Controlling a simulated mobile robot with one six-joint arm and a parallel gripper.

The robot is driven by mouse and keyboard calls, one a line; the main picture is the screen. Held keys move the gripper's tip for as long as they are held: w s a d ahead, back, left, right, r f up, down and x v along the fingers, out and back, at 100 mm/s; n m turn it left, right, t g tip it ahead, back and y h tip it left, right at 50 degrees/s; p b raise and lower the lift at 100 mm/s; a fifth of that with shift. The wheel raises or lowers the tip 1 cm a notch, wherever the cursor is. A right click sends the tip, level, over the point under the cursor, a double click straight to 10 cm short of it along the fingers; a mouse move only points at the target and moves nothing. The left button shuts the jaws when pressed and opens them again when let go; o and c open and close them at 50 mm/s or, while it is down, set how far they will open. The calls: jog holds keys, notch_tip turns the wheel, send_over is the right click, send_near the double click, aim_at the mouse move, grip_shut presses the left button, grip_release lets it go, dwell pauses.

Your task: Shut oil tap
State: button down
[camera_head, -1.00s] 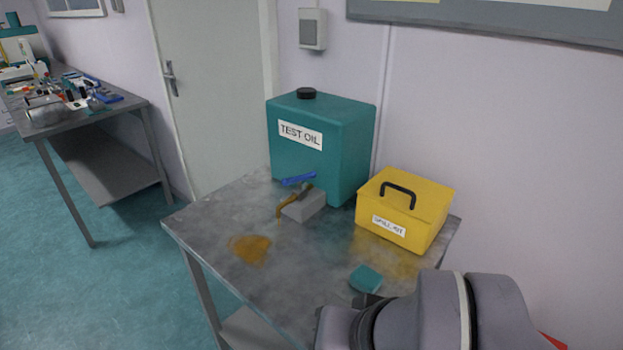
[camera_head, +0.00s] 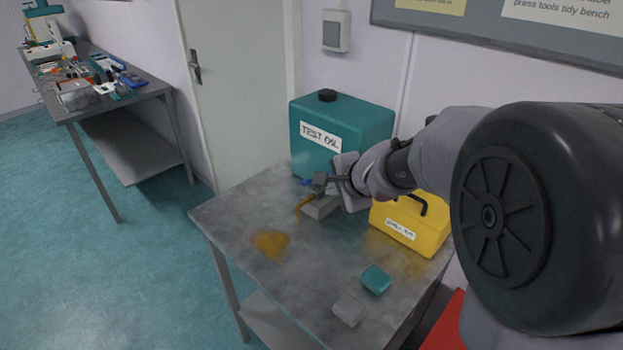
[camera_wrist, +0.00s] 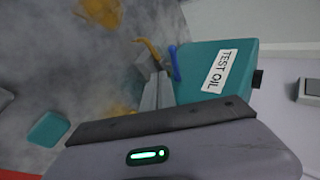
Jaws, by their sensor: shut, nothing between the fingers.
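The teal oil can (camera_head: 343,119) labelled TEST OIL stands at the back of the metal table. Its brass tap spout (camera_head: 302,204) points down at the front, and it also shows in the wrist view (camera_wrist: 148,48). The blue tap lever (camera_head: 306,181) is mostly hidden behind my gripper in the head view; in the wrist view the lever (camera_wrist: 174,62) shows as a short bar beside the can. My gripper (camera_head: 319,181) is shut and empty, right at the tap. I cannot tell whether it touches the lever.
A grey block (camera_head: 321,209) sits beneath the tap. An amber oil patch (camera_head: 270,243) lies on the table (camera_head: 235,215). The yellow spill kit box (camera_head: 408,228) stands to the right, partly behind my arm. A teal pad (camera_head: 376,279) and a grey pad (camera_head: 349,309) lie near the front.

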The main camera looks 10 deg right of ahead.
aim_at(307, 183)
jog(key=shift+w+a+r+x, duration=0.1)
jog(key=shift+w+r+x, duration=0.25)
jog(key=shift+x, duration=1.65)
jog(key=shift+w+a+r+x, duration=0.1)
jog(key=shift+w+r+x, duration=0.2)
jog(key=shift+x, duration=1.7)
jog(key=shift+w+r+x, duration=0.25)
jog(key=shift+r+x, duration=0.1)
jog(key=shift+x, duration=1.65)
jog(key=shift+w+a, duration=0.3)
jog(key=shift+a, duration=0.2)
jog(key=shift+w+a, duration=0.6)
jog(key=shift+w, duration=0.05)
jog(key=shift+w+a+p, duration=0.25)
jog(key=shift+w+p, duration=0.15)
jog(key=shift+w, duration=0.6)
jog(key=shift+d, duration=0.1)
